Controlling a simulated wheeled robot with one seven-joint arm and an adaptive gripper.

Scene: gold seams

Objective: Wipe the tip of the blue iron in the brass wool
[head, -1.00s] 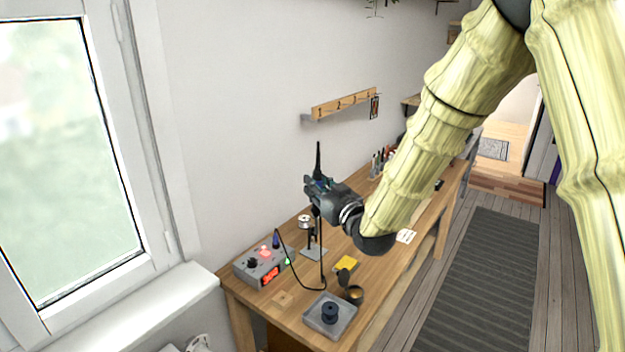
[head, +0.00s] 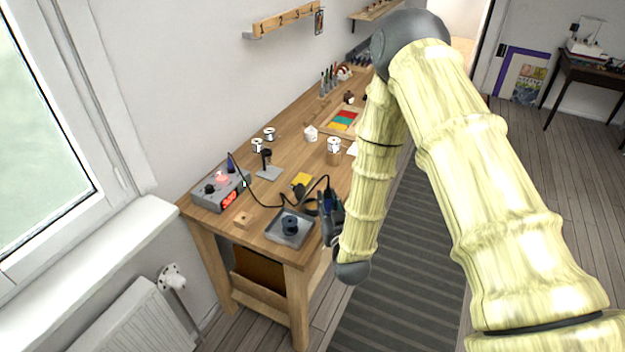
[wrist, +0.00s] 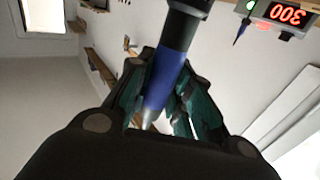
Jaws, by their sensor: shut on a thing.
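My gripper (head: 329,210) is at the front right edge of the bench, beside the grey tray. In the wrist view, its fingers (wrist: 160,95) are shut around the blue iron (wrist: 165,75). The iron's blue grip lies between the fingers, with its dark part above and a pale metal tip pointing down the picture. In the head view the iron is mostly hidden by the gripper. A dark round holder (head: 310,206), probably that of the brass wool, stands just left of the gripper; I cannot make out its filling or whether the tip touches it.
The grey tray (head: 274,236) holds a dark spool. A dark cable runs across the bench to my gripper. Open floor lies to the right.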

